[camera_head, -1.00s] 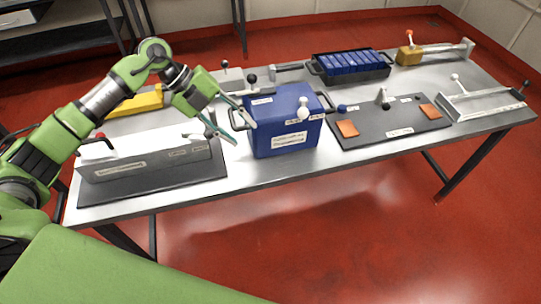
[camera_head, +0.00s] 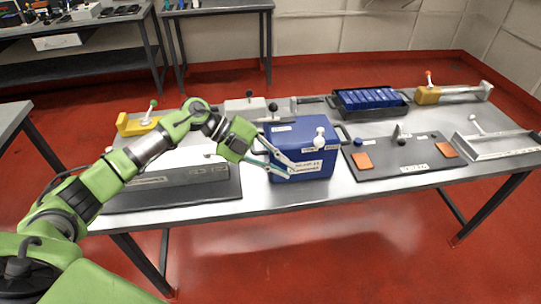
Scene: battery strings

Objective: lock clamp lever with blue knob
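A small dark-blue knob (camera_head: 358,141) shows just right of the blue box (camera_head: 300,155), above the near-right mat; its lever is too small to make out. My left gripper (camera_head: 290,170) is in front of the blue box's left front. Its two slim fingers point right and are apart, with nothing seen between them. The fingers cover part of the box's front. The blue knob is to the right of the fingertips, clear of them. My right gripper is not in view.
Right is a dark mat (camera_head: 420,178) with orange pads (camera_head: 363,161). Behind are a black tray (camera_head: 370,112) and a yellow clamp (camera_head: 428,95). A grey fixture (camera_head: 190,174) lies left.

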